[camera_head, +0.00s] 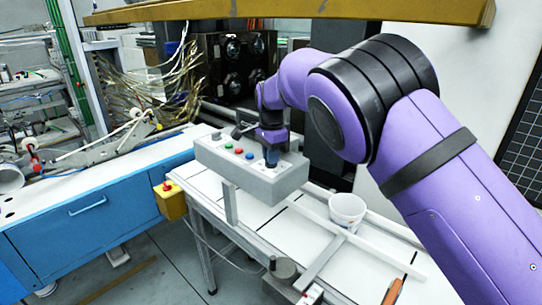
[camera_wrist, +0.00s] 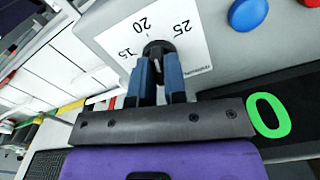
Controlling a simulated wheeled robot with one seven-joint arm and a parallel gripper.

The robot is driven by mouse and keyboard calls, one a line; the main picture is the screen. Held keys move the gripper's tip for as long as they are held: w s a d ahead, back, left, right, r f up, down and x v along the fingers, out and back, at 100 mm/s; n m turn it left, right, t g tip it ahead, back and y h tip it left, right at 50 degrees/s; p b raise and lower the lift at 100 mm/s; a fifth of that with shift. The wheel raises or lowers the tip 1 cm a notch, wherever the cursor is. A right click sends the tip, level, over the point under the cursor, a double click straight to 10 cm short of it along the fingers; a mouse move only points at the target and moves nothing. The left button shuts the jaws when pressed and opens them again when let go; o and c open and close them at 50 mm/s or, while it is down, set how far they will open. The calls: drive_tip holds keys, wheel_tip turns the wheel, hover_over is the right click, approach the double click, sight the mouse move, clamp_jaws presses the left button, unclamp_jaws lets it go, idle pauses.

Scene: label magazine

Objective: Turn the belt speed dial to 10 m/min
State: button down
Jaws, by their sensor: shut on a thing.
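The belt speed dial (camera_wrist: 157,48) is a small black knob on a white scale plate (camera_wrist: 186,48), in the wrist view. The numbers 15, 20 and 25 show around it. The 10 mark is not visible, and I cannot read where the knob points. My gripper (camera_wrist: 159,62) has its two blue fingers shut on the dial from either side. In the head view, my gripper (camera_head: 271,160) reaches down onto the right part of the grey control box (camera_head: 273,187); the dial is hidden there behind the fingers.
Red, green and blue buttons (camera_head: 249,155) sit on the box left of my gripper; a blue button (camera_wrist: 248,13) shows in the wrist view. A yellow emergency-stop box (camera_head: 171,200) hangs at left. A white bucket (camera_head: 346,210) stands on the table to the right.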

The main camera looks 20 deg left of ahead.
drive_tip(key=n, duration=0.7)
drive_tip(key=shift+n, duration=0.4)
drive_tip(key=n, duration=1.3)
drive_tip(key=shift+n, duration=0.3)
drive_tip(key=n, duration=0.5)
drive_tip(key=shift+n, duration=0.3)
drive_tip(key=c, duration=1.2)
unclamp_jaws()
drive_tip(key=shift+o, duration=0.2)
